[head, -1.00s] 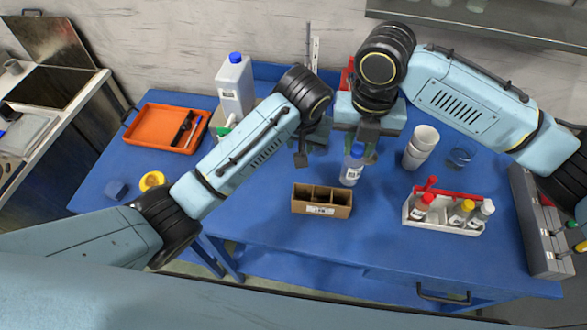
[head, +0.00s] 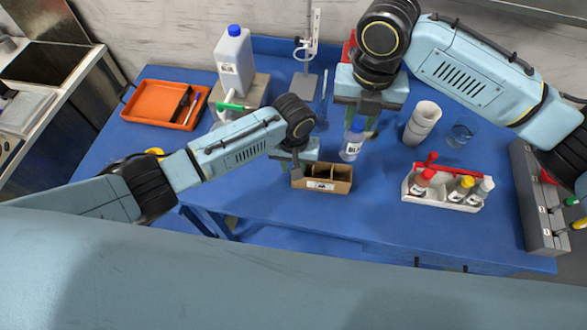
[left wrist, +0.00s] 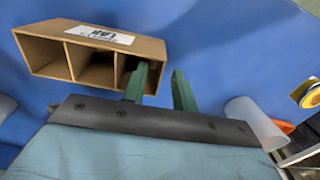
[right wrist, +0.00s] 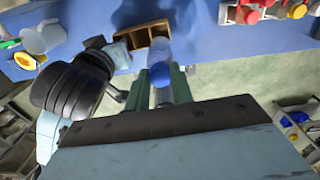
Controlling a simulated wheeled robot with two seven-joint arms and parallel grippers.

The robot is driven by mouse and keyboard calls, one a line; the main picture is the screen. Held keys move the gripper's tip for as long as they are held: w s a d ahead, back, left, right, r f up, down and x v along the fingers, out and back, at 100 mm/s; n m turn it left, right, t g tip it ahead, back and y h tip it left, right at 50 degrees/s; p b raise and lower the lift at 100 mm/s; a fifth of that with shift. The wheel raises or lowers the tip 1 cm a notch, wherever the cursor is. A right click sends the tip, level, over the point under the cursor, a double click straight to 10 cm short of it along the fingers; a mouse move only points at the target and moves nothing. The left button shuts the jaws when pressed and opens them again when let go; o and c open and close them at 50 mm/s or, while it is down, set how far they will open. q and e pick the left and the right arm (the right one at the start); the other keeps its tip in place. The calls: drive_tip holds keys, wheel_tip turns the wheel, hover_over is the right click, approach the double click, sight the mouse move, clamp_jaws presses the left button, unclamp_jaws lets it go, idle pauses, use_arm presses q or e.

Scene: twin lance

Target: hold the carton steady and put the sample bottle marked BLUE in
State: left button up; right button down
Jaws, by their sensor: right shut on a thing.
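The carton (head: 342,187) is a small brown open box with compartments and a white label, standing on the blue table. It also shows in the left wrist view (left wrist: 45,52) and the right wrist view (right wrist: 137,37). My left gripper (head: 297,172) is at the carton's left end. In the left wrist view its green fingers (left wrist: 160,85) are apart, one over the end compartment, the other outside the end wall. My right gripper (head: 358,127) is shut on the blue-capped sample bottle (head: 351,147), upright behind the carton. The bottle's label is too small to read.
A white rack (head: 440,190) with several capped bottles stands right of the carton. Stacked cups (head: 421,122) and a glass beaker (head: 461,132) stand behind the rack. An orange tray (head: 155,103) and a large blue-capped jug (head: 234,62) are at left.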

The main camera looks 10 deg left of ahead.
use_arm(q)
drive_tip(key=shift+f, duration=1.7)
clamp_jaws()
use_arm(e)
drive_tip(key=shift+f, duration=0.1)
